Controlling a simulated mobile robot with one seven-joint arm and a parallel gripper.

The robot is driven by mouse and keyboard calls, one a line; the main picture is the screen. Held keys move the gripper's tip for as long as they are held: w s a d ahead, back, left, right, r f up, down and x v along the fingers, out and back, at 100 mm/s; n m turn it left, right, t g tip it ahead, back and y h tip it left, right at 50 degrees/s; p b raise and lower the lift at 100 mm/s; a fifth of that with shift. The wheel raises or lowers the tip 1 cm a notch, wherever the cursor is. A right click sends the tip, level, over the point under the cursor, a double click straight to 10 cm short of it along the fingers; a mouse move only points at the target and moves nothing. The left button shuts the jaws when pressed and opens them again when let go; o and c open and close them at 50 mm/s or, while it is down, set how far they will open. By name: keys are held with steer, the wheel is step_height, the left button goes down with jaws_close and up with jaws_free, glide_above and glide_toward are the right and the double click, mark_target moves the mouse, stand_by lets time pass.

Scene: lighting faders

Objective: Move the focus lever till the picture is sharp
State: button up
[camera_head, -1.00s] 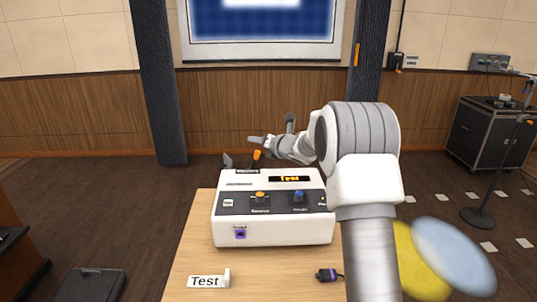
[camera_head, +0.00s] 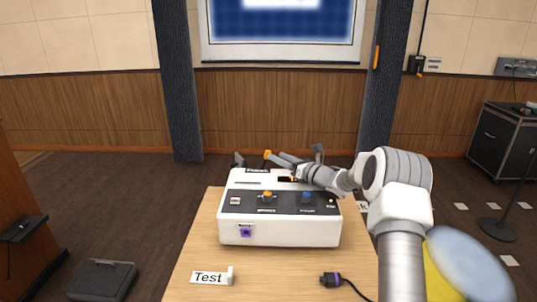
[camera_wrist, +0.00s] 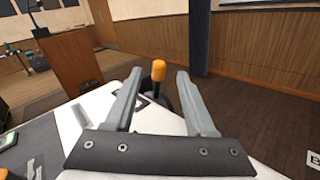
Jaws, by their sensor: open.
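The white projector box (camera_head: 280,232) stands on the wooden table. The focus lever, with an orange tip (camera_head: 267,154), rises from the back of its top. In the wrist view the lever's orange tip (camera_wrist: 158,70) shows upright between and beyond my open fingers; I cannot tell whether either finger touches it. My gripper (camera_head: 283,160) reaches in from the right over the box, just beside the lever. It also shows in the wrist view (camera_wrist: 160,82), open and empty. The picture on the screen (camera_head: 282,20) is blue and white with blurred edges, and its top is cut off.
On the box top are an orange knob (camera_head: 267,196) and a blue knob (camera_head: 306,197). A "Test" sign (camera_head: 209,278) and a dark plug with a cable (camera_head: 331,279) lie on the table (camera_head: 275,285) in front. A dark pillar (camera_head: 179,90) stands behind left.

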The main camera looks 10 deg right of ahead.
mark_target(268, 152)
steer(key=shift+x, duration=3)
steer(key=shift+a, duration=0.1)
jaws_close()
